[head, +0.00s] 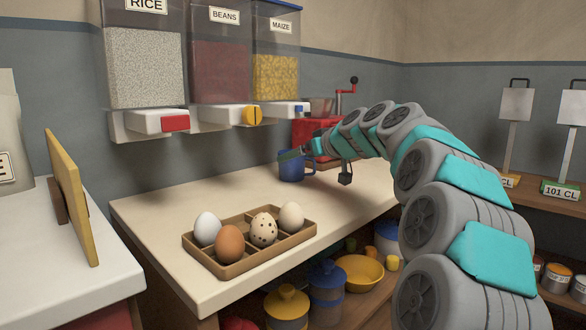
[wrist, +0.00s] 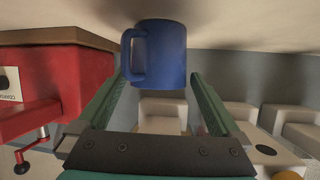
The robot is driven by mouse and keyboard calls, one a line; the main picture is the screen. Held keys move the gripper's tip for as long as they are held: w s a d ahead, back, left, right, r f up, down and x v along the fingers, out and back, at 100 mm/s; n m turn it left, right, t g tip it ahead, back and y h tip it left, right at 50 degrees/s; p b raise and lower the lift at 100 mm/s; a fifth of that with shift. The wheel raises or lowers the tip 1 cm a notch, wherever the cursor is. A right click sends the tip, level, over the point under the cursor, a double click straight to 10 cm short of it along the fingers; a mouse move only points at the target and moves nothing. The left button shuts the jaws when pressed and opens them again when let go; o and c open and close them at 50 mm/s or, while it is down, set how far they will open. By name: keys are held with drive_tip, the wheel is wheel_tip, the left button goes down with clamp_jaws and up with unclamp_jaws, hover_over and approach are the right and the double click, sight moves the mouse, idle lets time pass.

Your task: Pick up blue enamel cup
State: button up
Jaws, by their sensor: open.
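The blue enamel cup (head: 291,170) stands on the pale counter below the dispensers, in front of a red box. In the wrist view, which looks upside down, the cup (wrist: 164,52) is centred, with its handle on the left. In the wrist view the two green fingers of my gripper (wrist: 157,78) are spread apart, one on each side of the cup's near end. The left fingertip is close to the handle; I cannot tell whether they touch.
An egg tray (head: 248,256) with several eggs stands on the counter's front left. Rice, beans and maize dispensers (head: 220,60) hang above. A red box with a crank (head: 318,134) is behind the cup; it also shows in the wrist view (wrist: 45,90).

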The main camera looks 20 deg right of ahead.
drive_tip(key=shift+x, duration=3)
drive_tip(key=shift+r, duration=0.15)
drive_tip(key=c, duration=1.5)
drive_tip(key=shift+r, duration=0.1)
